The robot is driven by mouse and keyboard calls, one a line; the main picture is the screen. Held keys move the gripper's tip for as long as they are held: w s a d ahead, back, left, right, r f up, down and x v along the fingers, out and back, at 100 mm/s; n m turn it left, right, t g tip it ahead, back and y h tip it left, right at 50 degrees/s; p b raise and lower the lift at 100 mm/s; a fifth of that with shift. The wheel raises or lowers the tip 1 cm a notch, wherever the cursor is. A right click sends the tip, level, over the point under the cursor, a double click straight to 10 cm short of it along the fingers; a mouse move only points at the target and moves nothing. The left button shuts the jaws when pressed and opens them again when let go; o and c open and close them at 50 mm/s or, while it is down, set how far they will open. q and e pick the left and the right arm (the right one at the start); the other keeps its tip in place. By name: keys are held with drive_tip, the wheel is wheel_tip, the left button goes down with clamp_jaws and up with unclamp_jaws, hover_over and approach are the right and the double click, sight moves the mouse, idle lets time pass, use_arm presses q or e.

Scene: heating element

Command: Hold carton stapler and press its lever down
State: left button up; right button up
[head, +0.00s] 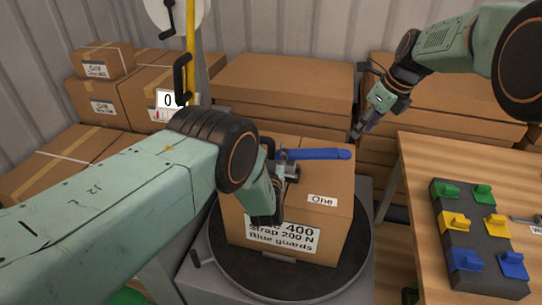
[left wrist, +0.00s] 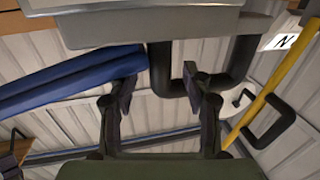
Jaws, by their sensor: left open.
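The carton stapler (head: 290,170) is at the top of the carton labelled "One" (head: 335,215), with its blue lever (head: 318,154) reaching right. In the left wrist view its grey body (left wrist: 150,30) fills the top, the blue lever (left wrist: 60,80) runs off to the left, and a dark looped handle (left wrist: 240,70) hangs below. My left gripper (head: 273,180) is open beside the stapler; its fingers (left wrist: 160,95) are apart, the right one overlapping the handle in the picture. Contact cannot be told. My right gripper (head: 358,98) is open and empty, above and right of the lever.
The carton stands on a dark round turntable (head: 225,262). A wooden table (head: 425,160) at right carries a dark block with coloured pieces (head: 470,240). Stacked cartons (head: 280,85) line the back wall. A yellow pole (head: 190,50) with black handles stands behind my left arm.

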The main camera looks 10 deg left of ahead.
use_arm(q)
drive_tip(key=shift+w+f, duration=0.1)
drive_tip(key=shift+w, duration=0.05)
use_arm(e)
drive_tip(key=shift+w+f, duration=0.1)
use_arm(q)
drive_tip(key=c, duration=0.6)
clamp_jaws()
use_arm(e)
drive_tip(key=shift+c, duration=0.2)
clamp_jaws()
idle(1.2)
